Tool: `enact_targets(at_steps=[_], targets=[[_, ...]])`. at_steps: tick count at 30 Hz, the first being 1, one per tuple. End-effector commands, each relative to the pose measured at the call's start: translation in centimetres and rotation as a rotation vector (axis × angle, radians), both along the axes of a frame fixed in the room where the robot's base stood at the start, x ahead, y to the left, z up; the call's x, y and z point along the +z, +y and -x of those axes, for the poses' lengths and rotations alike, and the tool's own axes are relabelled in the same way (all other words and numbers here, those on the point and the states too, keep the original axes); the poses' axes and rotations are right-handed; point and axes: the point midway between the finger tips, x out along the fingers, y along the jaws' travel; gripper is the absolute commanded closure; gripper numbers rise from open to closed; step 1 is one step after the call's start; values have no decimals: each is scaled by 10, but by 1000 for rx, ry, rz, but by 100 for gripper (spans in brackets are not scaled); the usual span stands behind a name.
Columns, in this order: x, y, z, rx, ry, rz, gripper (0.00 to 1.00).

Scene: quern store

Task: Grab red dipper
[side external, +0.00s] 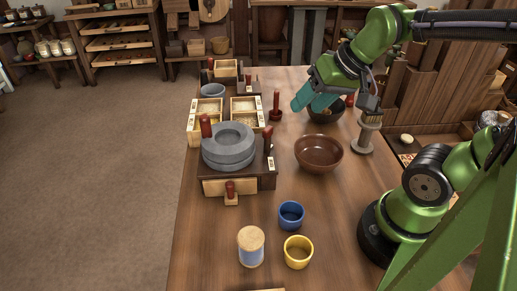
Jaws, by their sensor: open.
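My gripper (309,103) has teal fingers and hangs open over the back part of the table, pointing down and left. No object shows between its fingers. A small dark red upright piece (276,102) with a wider foot stands on the table just left of the fingers, apart from them; it may be the red dipper, but its shape is too small to be sure. Another small red piece (349,100) shows to the right of the fingers, partly hidden by my gripper. A dark bowl (327,117) sits beneath and behind the fingers, partly covered by them.
A grey stone quern (229,157) with red handles stands on a wooden stand at left, boxes behind it. A brown bowl (319,167) and a grey-based brush-like stand (362,146) are nearby. Blue (291,222) and yellow (298,266) cups and a lidded jar (250,260) stand in front.

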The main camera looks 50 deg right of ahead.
Motion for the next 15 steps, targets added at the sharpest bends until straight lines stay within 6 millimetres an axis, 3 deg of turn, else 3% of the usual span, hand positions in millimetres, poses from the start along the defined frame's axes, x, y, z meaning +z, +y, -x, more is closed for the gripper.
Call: enact_targets(at_steps=[7,15], targets=[[-13,-78,-78,-25,129,68,50],[-42,-175,-150,149,176,171,50]])
